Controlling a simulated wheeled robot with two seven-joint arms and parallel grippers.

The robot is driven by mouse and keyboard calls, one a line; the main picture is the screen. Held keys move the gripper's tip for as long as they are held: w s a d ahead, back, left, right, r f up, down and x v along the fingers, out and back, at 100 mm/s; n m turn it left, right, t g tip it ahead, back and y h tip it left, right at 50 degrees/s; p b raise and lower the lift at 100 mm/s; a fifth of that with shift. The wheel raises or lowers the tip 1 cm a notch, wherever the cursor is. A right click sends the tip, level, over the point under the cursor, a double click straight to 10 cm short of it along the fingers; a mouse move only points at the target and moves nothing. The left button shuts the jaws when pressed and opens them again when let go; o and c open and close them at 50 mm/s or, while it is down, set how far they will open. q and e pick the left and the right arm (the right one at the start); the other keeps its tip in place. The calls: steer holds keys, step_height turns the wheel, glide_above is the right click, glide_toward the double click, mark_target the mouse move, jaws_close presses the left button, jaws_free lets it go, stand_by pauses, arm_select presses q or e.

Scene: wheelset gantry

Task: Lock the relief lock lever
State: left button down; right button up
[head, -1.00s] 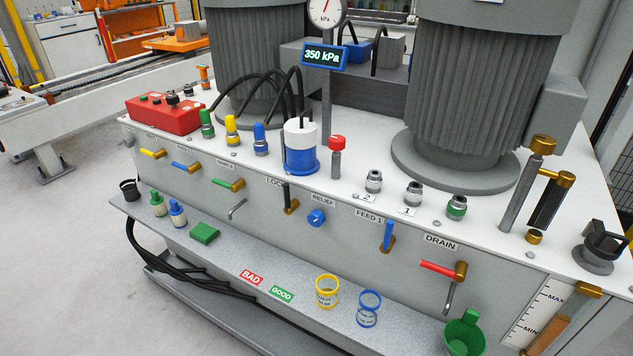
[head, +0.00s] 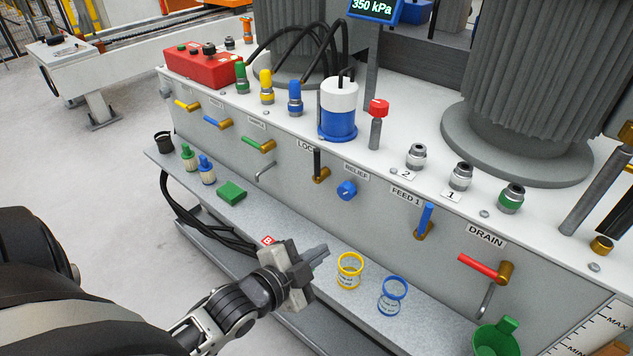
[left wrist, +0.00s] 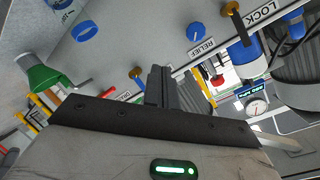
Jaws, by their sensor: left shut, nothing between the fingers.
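The relief lock lever (head: 317,164) is a black handle on a brass pivot under the LOCK label on the front panel. It points up. It also shows in the left wrist view, where its brass part (left wrist: 231,9) is near the top edge. The blue RELIEF knob (head: 347,190) is just right of it. My left gripper (head: 318,253) is shut and empty, in front of the panel above the lower shelf, lower in the picture than the lever and apart from it. Its closed fingers (left wrist: 159,86) show in the left wrist view. My right gripper is not in view.
Yellow (head: 349,270) and blue (head: 392,295) ring cups stand on the lower shelf right of the gripper. The blue FEED 1 lever (head: 425,220) and red DRAIN lever (head: 478,266) stick out from the panel at right. A green block (head: 231,192) lies on the shelf at left.

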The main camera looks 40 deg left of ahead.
mark_target(315, 171)
arm_select(q)
steer(key=w+a+r+m+t+y+b, duration=0.1)
steer(key=w+a+r+m+t+b, duration=0.1)
steer(key=a+m, duration=0.5)
step_height(315, 171, up, 2)
steer(key=w+t, duration=0.1)
steer(key=w, duration=0.1)
steer(key=shift+w+a, duration=0.35)
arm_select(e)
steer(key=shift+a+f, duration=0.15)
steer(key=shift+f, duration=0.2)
arm_select(q)
steer(key=w+a, duration=0.1)
steer(key=w, duration=0.2)
steer(key=w+a+b, duration=0.1)
steer(key=w, duration=0.3)
steer(key=w+a, duration=0.1)
steer(key=w, duration=0.2)
steer(key=shift+w, duration=0.4)
steer(key=shift+w+a, duration=0.1)
steer(key=shift+a, duration=0.15)
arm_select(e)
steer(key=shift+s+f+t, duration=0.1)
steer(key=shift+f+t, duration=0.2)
arm_select(q)
steer(key=shift+a, duration=0.1)
